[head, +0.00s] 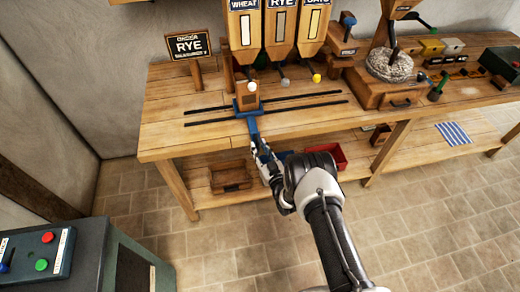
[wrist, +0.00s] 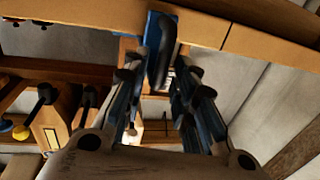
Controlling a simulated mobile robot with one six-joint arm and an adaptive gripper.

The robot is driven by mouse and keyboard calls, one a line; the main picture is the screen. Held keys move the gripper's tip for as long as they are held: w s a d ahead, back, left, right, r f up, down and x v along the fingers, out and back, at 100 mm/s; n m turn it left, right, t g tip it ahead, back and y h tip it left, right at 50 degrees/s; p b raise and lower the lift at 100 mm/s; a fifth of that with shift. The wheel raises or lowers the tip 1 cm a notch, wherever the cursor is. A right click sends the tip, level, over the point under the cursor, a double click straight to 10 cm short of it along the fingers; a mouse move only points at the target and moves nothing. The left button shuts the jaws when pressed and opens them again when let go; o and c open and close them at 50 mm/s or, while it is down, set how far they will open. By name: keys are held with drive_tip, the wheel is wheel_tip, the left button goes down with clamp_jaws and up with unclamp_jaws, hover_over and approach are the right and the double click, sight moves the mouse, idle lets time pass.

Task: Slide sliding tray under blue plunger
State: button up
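My gripper (head: 256,139) is at the handle's near end. In the wrist view its fingers (wrist: 160,75) are spread apart, with the handle's dark shaft (wrist: 164,50) between the tips; contact is unclear. A blue-topped plunger (head: 348,19) stands on a wooden block to the right of the hoppers, well right of the tray.
Hoppers marked wheat, rye and a third grain (head: 313,25) hang behind the rails, with knobbed levers below. An order sign (head: 188,45) reads RYE. The rails (head: 300,103) are clear right of the tray. Crates are on the lower shelf.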

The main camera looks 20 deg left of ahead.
clamp_jaws()
idle(0.3)
